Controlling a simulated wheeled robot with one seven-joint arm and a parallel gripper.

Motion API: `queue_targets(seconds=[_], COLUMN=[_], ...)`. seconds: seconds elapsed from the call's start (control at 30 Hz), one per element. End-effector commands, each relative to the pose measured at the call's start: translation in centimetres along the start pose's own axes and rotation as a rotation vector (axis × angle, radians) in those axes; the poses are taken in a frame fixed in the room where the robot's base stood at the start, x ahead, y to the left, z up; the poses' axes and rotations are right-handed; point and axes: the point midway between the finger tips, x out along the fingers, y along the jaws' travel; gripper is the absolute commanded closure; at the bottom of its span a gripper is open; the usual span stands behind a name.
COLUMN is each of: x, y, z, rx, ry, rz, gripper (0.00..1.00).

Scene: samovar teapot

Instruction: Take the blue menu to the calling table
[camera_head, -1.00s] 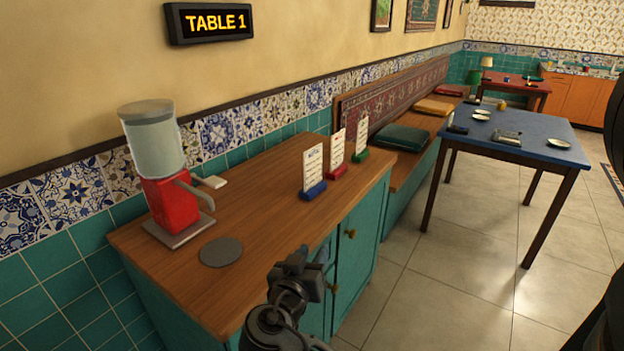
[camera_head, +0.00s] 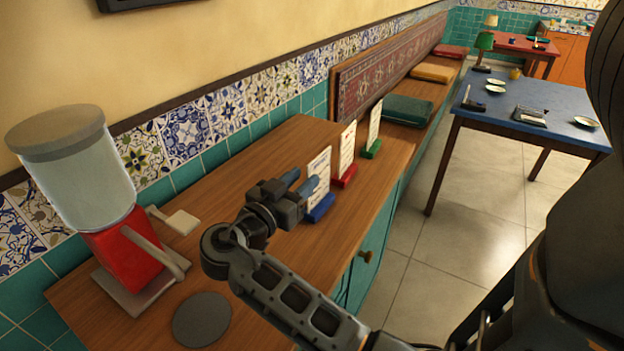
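The blue menu (camera_head: 322,166), a white card in a blue base, stands upright on the wooden counter (camera_head: 250,250). My gripper (camera_head: 300,183) is just left of its card, with two fingertips apart, pointing at it. The fingertips overlap the card's left edge in the picture; I cannot tell whether they touch it. A red-based menu (camera_head: 347,155) and a green-based menu (camera_head: 374,130) stand behind it in a row. A dark sign (camera_head: 128,4) on the wall shows only its lower edge, its text out of frame.
A red dispenser (camera_head: 128,250) with a clear tank and a grey disc (camera_head: 201,319) are on the counter's left part. A blue table (camera_head: 570,105) with dishes stands at right, a red table (camera_head: 520,46) farther back. A cushioned bench runs along the wall. Tiled floor lies between.

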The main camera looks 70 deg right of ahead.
Motion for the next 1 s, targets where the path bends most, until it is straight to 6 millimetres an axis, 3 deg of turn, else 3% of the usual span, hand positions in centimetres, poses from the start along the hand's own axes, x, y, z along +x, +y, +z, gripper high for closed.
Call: queue_targets(seconds=[0.37, 0.63, 0.97, 1.0], x=[3.5, 7.1, 7.8, 7.8], y=[0.0, -0.2, -0.2, -0.2], z=[-0.1, 0.1, 0.2, 0.2], rx=[-0.002, -0.002, 0.000, 0.000], ry=[-0.001, 0.000, -0.001, -0.001], rz=[0.003, 0.003, 0.000, 0.000], gripper=[0.64, 0.64, 0.64, 0.68])
